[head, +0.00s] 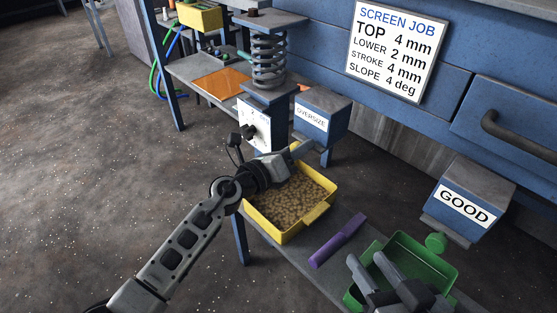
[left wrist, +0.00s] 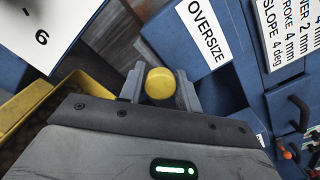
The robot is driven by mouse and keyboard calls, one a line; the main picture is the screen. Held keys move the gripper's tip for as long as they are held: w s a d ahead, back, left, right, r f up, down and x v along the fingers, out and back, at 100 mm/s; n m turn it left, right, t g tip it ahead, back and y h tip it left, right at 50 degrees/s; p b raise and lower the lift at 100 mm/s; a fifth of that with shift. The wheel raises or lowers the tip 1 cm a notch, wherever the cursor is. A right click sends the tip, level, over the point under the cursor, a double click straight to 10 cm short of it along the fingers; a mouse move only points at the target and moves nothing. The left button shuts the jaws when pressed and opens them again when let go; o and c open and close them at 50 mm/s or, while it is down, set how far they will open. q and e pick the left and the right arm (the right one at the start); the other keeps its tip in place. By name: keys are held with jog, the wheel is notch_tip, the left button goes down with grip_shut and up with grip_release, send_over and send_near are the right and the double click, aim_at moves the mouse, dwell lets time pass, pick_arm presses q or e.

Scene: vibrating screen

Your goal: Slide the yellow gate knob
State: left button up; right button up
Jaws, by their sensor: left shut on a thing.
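The yellow gate knob (left wrist: 160,83) is round and sits between the two grey fingers of my left gripper (left wrist: 160,90) in the left wrist view. The fingers are shut on it, one on each side. In the head view my left gripper (head: 291,152) reaches over the yellow tray to the OVERSIZE chute (head: 318,117), and only a bit of the yellow knob (head: 294,146) shows there. My right gripper (head: 370,262) is over the green tray at the lower right, its two fingers apart with nothing seen between them.
A yellow tray (head: 315,213) full of brown grains stands under my left gripper. A purple bar (head: 338,241) lies on the bench between it and the green tray (head: 440,265). The GOOD chute (head: 468,205) is at the right. A spring post (head: 268,60) stands behind.

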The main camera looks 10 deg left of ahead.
pick_arm(q)
jog(key=o, duration=0.9)
jog(key=shift+p+v, duration=0.35)
jog(key=shift+v, duration=2.65)
